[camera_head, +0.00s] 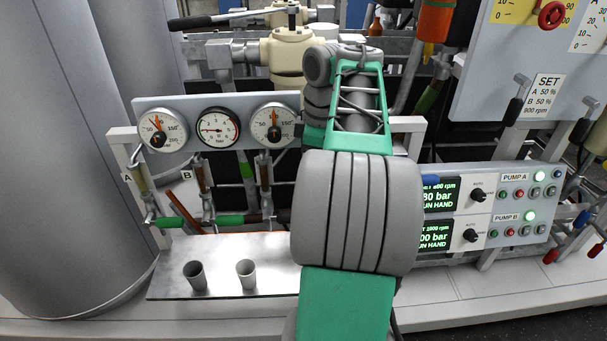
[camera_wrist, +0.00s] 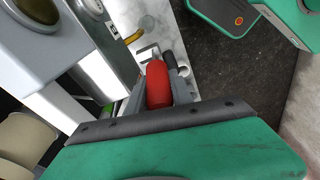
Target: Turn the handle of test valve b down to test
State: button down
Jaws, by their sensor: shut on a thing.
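In the wrist view my gripper (camera_wrist: 157,98) is shut on a red handle (camera_wrist: 158,82), with one finger on each side of it. In the head view my arm covers the gripper and whatever it holds. No label shows beside the red handle, so I cannot tell from the picture that it is test valve b. In the head view, valves with green handles (camera_head: 229,220) sit under round gauges (camera_head: 218,128) on a grey panel, near small A and B labels. The two green handles at the left lie about level.
Two small grey cups (camera_head: 246,273) stand on a metal shelf (camera_head: 222,288) below the gauges. A pump control panel (camera_head: 520,192) is right of my arm, with red-handled and blue-handled levers (camera_head: 550,256) beyond it. A large grey tank (camera_head: 70,190) fills the left.

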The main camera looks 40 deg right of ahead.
jog(key=c, duration=1.1)
grip_release()
jog(key=r+p, duration=0.4)
jog(key=r, duration=0.1)
jog(key=s+r+p, duration=0.1)
jog(key=r+p, duration=0.1)
jog(key=shift+d+r, duration=0.2)
jog(key=shift+r, duration=0.2)
